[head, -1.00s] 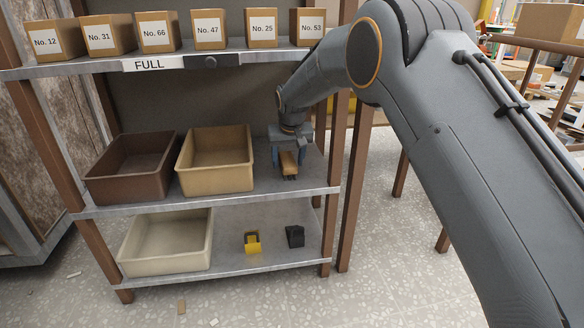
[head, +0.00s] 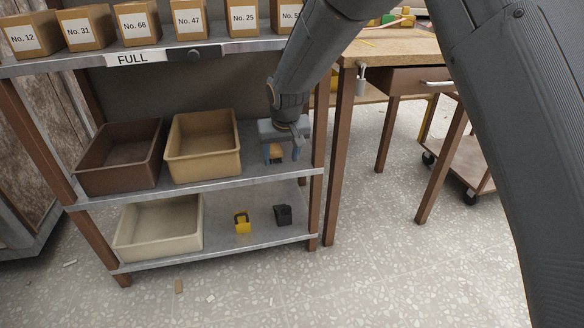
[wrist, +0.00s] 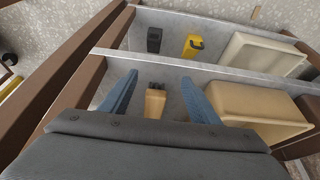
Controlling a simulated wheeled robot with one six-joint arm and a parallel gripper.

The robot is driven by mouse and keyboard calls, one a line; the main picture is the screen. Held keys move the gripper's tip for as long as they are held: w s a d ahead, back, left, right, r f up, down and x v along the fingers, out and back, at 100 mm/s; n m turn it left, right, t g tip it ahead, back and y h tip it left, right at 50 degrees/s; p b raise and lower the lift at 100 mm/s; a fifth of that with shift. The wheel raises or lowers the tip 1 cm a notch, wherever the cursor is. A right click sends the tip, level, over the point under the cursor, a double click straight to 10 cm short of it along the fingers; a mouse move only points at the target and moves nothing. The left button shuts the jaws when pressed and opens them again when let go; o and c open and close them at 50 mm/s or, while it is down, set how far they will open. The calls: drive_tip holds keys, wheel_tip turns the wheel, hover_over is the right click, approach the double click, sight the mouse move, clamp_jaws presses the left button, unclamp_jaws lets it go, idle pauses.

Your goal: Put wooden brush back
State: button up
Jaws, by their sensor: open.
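The wooden brush (head: 277,156) is on the right end of the middle shelf (head: 215,184), partly hidden by my gripper in the head view. The wrist view shows it as a tan block (wrist: 154,103) with a dark far end. My gripper (head: 282,154) is open, with its blue fingers over that shelf. In the wrist view the gripper (wrist: 160,95) has one finger on each side of the brush, with a gap on both sides. Whether the fingertips reach down to the brush's height is unclear.
A tan bin (head: 236,172) and a brown bin (head: 119,188) stand left of the brush. The lower shelf holds a cream bin (head: 158,251), a yellow item (head: 242,222) and a black item (head: 283,215). Numbered boxes line the top shelf. A workbench (head: 400,48) stands to the right.

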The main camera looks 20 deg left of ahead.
drive_tip(key=s+d+r+g, duration=0.1)
drive_tip(key=s+d+r, duration=0.1)
drive_tip(key=s+d, duration=0.5)
drive_tip(key=s+d+r+g, duration=0.1)
drive_tip(key=s+d+r, duration=0.2)
drive_tip(key=s+d, duration=0.5)
drive_tip(key=s+d+r+g+h, duration=0.1)
drive_tip(key=s+d, duration=0.7)
drive_tip(key=s, duration=1.2)
drive_tip(key=shift+s+d+r+g, duration=0.2)
drive_tip(key=shift+r+g, duration=0.3)
drive_tip(key=shift+r, duration=0.35)
drive_tip(key=shift+w, duration=0.1)
drive_tip(key=d+r+m+p, duration=0.3)
drive_tip(key=d+r+p, duration=0.7)
drive_tip(key=r+p, duration=0.3)
drive_tip(key=d+r+m+h+p, duration=0.1)
drive_tip(key=d+r+m+p, duration=0.2)
drive_tip(key=d+r+p, duration=0.7)
wheel_tip(320, 180, up, 4)
drive_tip(key=p, duration=0.8)
drive_tip(key=shift+s+d+f, duration=0.15)
drive_tip(key=shift+s+d, duration=0.05)
drive_tip(key=shift+d, duration=0.2)
